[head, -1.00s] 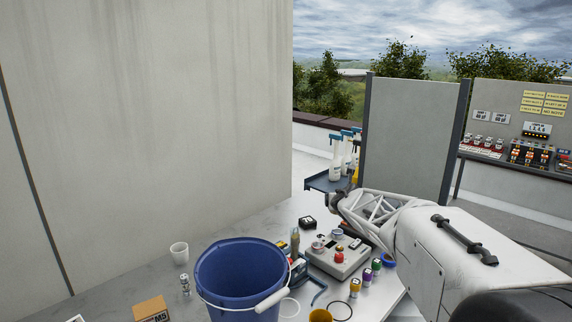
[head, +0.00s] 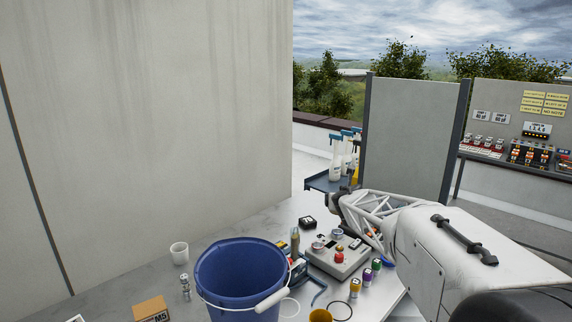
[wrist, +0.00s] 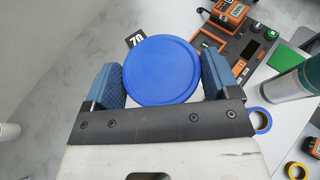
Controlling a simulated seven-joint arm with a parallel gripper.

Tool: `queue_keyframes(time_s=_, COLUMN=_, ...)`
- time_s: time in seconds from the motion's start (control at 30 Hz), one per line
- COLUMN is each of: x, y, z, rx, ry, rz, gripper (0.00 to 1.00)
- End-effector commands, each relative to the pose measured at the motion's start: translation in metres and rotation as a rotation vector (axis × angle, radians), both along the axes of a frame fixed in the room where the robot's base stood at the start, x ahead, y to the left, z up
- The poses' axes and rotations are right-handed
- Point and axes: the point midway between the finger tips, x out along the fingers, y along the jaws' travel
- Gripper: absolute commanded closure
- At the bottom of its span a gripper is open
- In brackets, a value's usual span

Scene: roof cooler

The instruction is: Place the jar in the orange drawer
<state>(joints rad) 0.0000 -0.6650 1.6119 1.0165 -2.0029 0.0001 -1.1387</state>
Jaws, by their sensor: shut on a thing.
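In the wrist view my gripper (wrist: 160,78) has its two blue-padded fingers on either side of a round blue lid (wrist: 160,70), seen from above. The lid looks like the top of the jar; the jar's body is hidden beneath it. My gripper is shut on it. A dark tag with white "70" shows just beyond the lid. In the head view my arm reaches over the right part of the table, and the fingers and jar cannot be made out. I cannot identify an orange drawer for certain in either view.
A blue bucket (head: 240,276) stands at the table's front, with a white cup (head: 179,253) to its left. A control box (head: 338,257) and several small bottles crowd the right. In the wrist view, an orange device (wrist: 231,13) and tape rolls (wrist: 257,121) lie right; bare surface lies left.

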Motion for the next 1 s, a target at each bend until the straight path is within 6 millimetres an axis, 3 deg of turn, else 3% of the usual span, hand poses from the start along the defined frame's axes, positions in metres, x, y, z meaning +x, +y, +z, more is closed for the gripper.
queue_keyframes(time_s=0.77, x=0.000, y=0.000, z=0.001, rx=0.000, ry=-0.001, rz=0.000, gripper=0.48)
queue_keyframes(time_s=1.0, x=0.000, y=0.000, z=0.015, rx=0.000, ry=-0.001, rz=0.000, gripper=0.48)
